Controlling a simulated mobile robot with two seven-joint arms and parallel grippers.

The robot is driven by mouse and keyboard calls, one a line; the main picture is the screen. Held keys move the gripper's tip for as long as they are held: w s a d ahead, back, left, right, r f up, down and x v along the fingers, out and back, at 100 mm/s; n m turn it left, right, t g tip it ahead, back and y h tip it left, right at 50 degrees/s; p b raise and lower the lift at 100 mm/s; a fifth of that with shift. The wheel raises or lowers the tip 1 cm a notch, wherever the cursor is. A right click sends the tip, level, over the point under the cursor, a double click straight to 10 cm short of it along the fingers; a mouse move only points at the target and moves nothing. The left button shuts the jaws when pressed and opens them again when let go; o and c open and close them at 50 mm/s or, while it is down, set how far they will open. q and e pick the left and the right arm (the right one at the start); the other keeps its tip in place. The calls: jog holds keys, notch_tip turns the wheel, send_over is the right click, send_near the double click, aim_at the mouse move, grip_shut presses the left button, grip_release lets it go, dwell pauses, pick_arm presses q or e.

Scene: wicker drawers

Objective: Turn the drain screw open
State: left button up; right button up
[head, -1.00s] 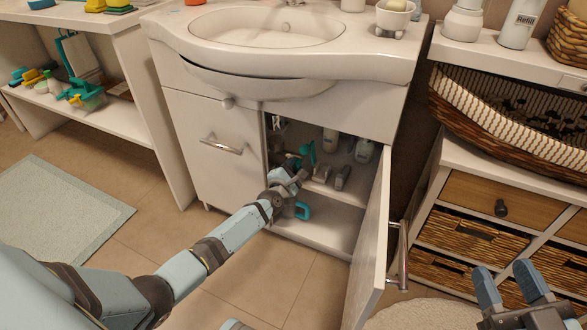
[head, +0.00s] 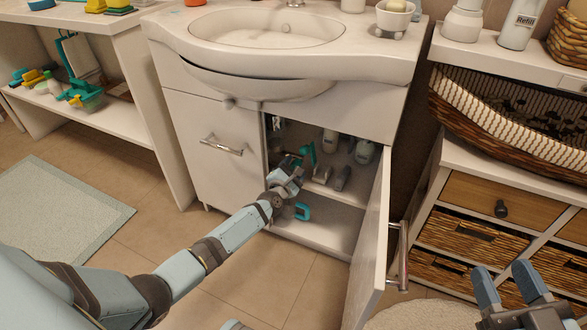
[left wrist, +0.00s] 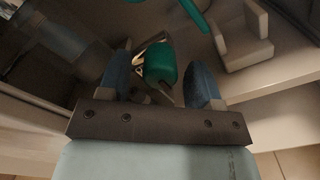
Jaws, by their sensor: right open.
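My left gripper (head: 290,170) reaches through the open right door of the sink cabinet (head: 240,150). In the left wrist view its two blue fingers (left wrist: 160,78) stand apart, with a green rounded piece (left wrist: 161,62) between them. Gaps show on both sides of that piece, and a metal part sits beside it. I cannot tell for sure whether it is the drain screw. In the head view the arm and gripper hide this spot. My right gripper (head: 506,272) is open and empty at the lower right, in front of the wicker drawers.
The open cabinet door (head: 371,240) stands right of my left arm. A teal upright item (head: 309,152), a teal loop (head: 302,211) and white bottles (head: 363,151) are in or at the cabinet. Wicker drawers (head: 470,238) are on the right. The floor in front is clear.

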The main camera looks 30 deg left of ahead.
pick_arm(q)
jog(key=shift+s, duration=0.2)
jog(key=s+p, duration=0.5)
jog(key=s, duration=0.8)
jog(key=shift+s+d, duration=0.2)
jog(key=shift+d, duration=0.2)
pick_arm(e)
jog(key=shift+s+a+f+m+g+h, duration=0.25)
jog(key=shift+s+a+m+g, duration=0.25)
jog(key=shift+m, duration=0.35)
jog(key=shift+s+a+f+m+g+h, duration=0.2)
jog(key=shift+s+f+m+g+h, duration=0.1)
jog(key=shift+s+m, duration=0.45)
jog(key=shift+w+r, duration=0.15)
jog(key=shift+w, duration=0.05)
